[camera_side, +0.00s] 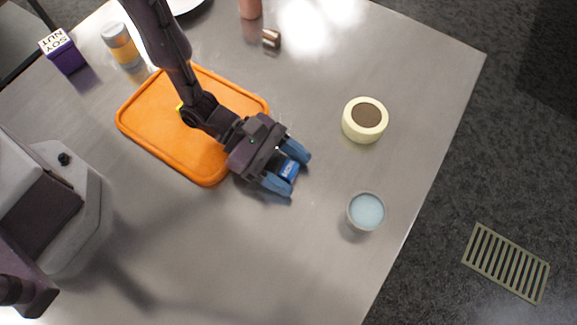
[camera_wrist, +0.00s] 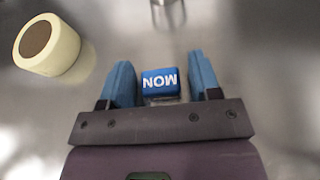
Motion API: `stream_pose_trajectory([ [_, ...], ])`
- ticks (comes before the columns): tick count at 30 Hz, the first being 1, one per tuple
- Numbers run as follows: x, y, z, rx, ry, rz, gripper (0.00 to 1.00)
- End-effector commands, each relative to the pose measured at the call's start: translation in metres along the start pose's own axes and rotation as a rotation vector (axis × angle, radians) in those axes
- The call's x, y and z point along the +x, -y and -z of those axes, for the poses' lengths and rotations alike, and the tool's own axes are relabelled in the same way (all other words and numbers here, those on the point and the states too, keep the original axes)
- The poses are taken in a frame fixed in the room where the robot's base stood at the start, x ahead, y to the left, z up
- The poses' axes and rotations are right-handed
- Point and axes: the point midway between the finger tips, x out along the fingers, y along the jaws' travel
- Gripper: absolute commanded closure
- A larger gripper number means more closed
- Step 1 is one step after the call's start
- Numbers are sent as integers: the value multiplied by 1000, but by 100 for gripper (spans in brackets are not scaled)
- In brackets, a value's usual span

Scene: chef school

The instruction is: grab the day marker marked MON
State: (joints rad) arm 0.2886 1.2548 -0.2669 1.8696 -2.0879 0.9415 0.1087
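The day marker (camera_wrist: 160,83) is a small blue block with white letters MON, upside down in the wrist view. It lies between the two blue fingers of my gripper (camera_wrist: 164,84), with a visible gap on each side. In the side view the marker (camera_side: 289,169) shows between the fingertips of my gripper (camera_side: 288,171), just off the right edge of the orange tray. My gripper is open around the marker.
An orange tray (camera_side: 150,136) lies under my arm. A cream round container with a brown top (camera_side: 365,120) and a cup of pale blue liquid (camera_side: 366,212) stand to the right. A purple box (camera_side: 66,55), a jar (camera_side: 120,45) and a small metallic piece (camera_side: 271,39) are farther back.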

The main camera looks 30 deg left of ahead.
Motion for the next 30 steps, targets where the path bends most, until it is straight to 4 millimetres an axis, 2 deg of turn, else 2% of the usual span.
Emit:
stream_pose_trajectory([
  [1,0,0,0,0,0,0,55],
  [5,0,0,0,0,0,0,85],
  [16,-2,-1,-4,1,1,-1,85],
  [20,-6,-1,-14,2,2,-2,85],
  [23,-13,-2,-29,3,3,-3,85],
  [30,-67,26,-65,3,0,-4,85],
])
